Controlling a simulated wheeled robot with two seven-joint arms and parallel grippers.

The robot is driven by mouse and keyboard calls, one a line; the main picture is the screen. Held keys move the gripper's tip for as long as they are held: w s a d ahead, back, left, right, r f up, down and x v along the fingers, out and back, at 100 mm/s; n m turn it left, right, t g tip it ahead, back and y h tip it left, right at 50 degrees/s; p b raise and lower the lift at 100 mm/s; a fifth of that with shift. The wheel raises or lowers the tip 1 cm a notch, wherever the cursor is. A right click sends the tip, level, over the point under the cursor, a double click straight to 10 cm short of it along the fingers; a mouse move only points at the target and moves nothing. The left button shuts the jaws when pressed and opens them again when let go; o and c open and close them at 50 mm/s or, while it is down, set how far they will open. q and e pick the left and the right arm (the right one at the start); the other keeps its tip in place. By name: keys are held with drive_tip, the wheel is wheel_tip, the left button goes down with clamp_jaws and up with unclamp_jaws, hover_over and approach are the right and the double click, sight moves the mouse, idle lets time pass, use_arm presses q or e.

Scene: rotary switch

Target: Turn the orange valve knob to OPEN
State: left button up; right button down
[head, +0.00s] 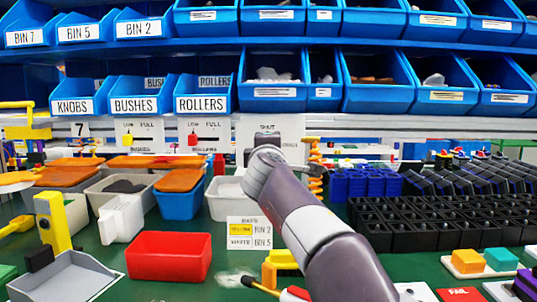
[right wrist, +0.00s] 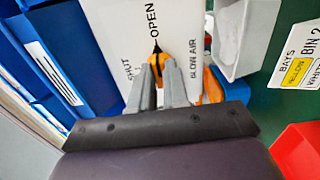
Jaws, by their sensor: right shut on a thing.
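A black pointer at the knob points at or very near the word OPEN. My right gripper (right wrist: 158,72) is shut on the knob, one grey finger on each side, hiding part of it. In the head view the panel (head: 289,128) stands at the back under the blue bins, and my right arm covers the knob and fingers. My left gripper is in neither view.
Blue bins (head: 271,98) hang in rows above the panel. An orange coiled thing (head: 315,165) stands just right of my arm. A red tray (head: 169,257), a bay label card (head: 249,233) and black crates (head: 445,210) lie on the green bench.

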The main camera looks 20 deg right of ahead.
idle(0.4)
drive_tip(key=c, duration=1.1)
unclamp_jaws()
drive_tip(key=b+v, duration=0.2)
drive_tip(key=v, duration=1)
drive_tip(key=shift+s+a, duration=0.1)
drive_tip(key=shift+s, duration=0.25)
